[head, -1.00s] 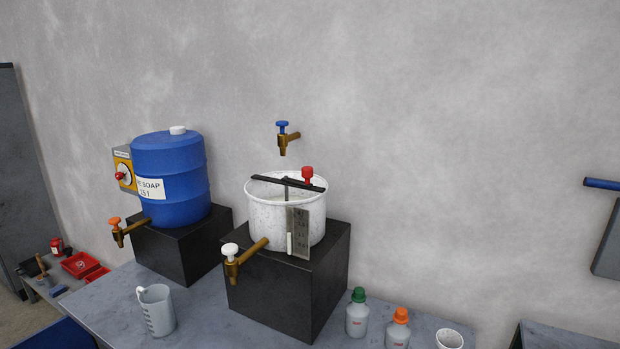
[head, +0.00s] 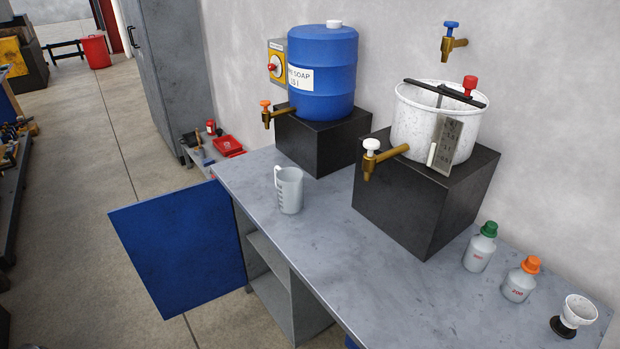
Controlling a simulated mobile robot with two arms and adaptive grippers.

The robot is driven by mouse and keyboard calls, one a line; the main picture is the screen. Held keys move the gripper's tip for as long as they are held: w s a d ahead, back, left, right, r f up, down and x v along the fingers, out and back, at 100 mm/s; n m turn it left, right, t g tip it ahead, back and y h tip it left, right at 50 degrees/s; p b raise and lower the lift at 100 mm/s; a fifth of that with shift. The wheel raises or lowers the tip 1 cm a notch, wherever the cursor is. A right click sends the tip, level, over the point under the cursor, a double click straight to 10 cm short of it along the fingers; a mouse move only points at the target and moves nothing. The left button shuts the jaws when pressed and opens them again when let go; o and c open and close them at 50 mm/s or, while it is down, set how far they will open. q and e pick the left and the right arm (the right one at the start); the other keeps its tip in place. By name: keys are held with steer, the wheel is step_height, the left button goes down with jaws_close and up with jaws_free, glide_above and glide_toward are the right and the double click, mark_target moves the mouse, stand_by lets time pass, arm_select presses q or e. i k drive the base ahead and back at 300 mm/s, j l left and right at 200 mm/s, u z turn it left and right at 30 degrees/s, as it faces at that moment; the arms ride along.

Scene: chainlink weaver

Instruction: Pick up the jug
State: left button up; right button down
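The jug (head: 290,191) is a translucent grey-white measuring jug with dark graduation marks and a handle on its left side. It stands upright on the grey workbench (head: 320,240), near the bench's left end, in front of the black block under the blue soap drum. Nothing touches it. Neither of my grippers shows in the head view.
A blue soap drum (head: 322,72) and a white bucket (head: 437,126), both with taps, stand on black blocks behind the jug. Bottles with green (head: 480,247) and orange (head: 521,279) caps stand to the right. A blue cabinet door (head: 180,247) hangs open below the bench's left end.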

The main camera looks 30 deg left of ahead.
mark_target(286, 187)
steer(key=k+u, duration=0.25)
steer(key=u, duration=0.25)
steer(key=k+j+u, duration=0.15)
steer(key=u, duration=0.3)
steer(key=k, duration=0.1)
